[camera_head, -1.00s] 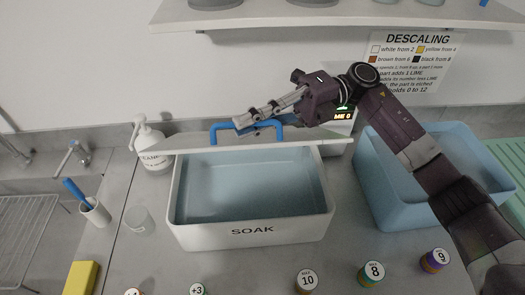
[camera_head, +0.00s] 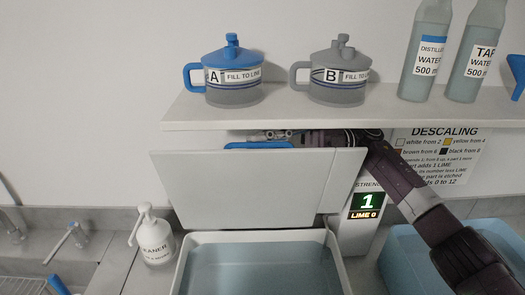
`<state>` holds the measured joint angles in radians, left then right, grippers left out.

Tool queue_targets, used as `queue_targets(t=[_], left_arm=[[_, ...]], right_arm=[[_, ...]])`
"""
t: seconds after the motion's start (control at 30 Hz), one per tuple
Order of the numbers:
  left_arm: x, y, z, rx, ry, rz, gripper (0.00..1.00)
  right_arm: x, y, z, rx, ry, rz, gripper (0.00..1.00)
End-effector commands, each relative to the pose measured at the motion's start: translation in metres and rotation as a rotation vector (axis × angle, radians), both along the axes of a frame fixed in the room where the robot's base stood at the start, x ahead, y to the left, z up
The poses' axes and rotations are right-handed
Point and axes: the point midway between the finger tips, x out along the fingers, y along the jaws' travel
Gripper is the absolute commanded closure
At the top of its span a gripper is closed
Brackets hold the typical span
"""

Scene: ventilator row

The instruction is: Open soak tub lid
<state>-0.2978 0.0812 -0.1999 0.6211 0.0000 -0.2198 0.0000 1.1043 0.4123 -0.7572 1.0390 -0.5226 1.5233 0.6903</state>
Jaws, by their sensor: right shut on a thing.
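The soak tub (camera_head: 338,268) stands at the bottom middle, cut off by the picture's lower edge, with bluish liquid inside. Its pale grey lid (camera_head: 245,190) stands nearly upright at the tub's back edge, leaving the top uncovered. The lid's blue handle (camera_head: 257,145) shows just above the lid's top edge, mostly hidden behind it. My right gripper (camera_head: 268,135) is shut on the handle, behind the lid's top edge and just under the shelf; its fingers are partly hidden. My left gripper is not in view.
A shelf (camera_head: 350,113) hangs close above the lid and my right gripper, holding canister A (camera_head: 232,76), canister B (camera_head: 333,78) and two water bottles (camera_head: 428,50). A display unit (camera_head: 366,210) stands right of the lid, a blue bin (camera_head: 395,260) beyond it. A cleaner bottle (camera_head: 153,238) stands left.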

Motion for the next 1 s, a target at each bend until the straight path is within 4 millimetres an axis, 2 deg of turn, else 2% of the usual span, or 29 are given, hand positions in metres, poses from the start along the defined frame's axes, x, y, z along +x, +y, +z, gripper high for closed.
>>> queue_targets(t=[0.5, 0.53, 0.6, 1.0], left_arm=[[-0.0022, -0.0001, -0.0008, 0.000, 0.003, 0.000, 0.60], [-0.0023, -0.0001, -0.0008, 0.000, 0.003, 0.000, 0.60], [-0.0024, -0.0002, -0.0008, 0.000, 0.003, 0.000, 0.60], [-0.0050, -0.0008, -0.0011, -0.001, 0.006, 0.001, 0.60]], right_arm=[[0.0020, -0.0002, 0.0002, -0.001, -0.002, -0.004, 1.00], [0.0019, -0.0002, 0.0002, -0.001, -0.002, -0.004, 0.89], [0.0018, -0.0002, 0.0001, -0.001, -0.002, -0.003, 0.84], [0.0013, 0.0001, -0.0005, -0.001, -0.001, -0.002, 0.84]])
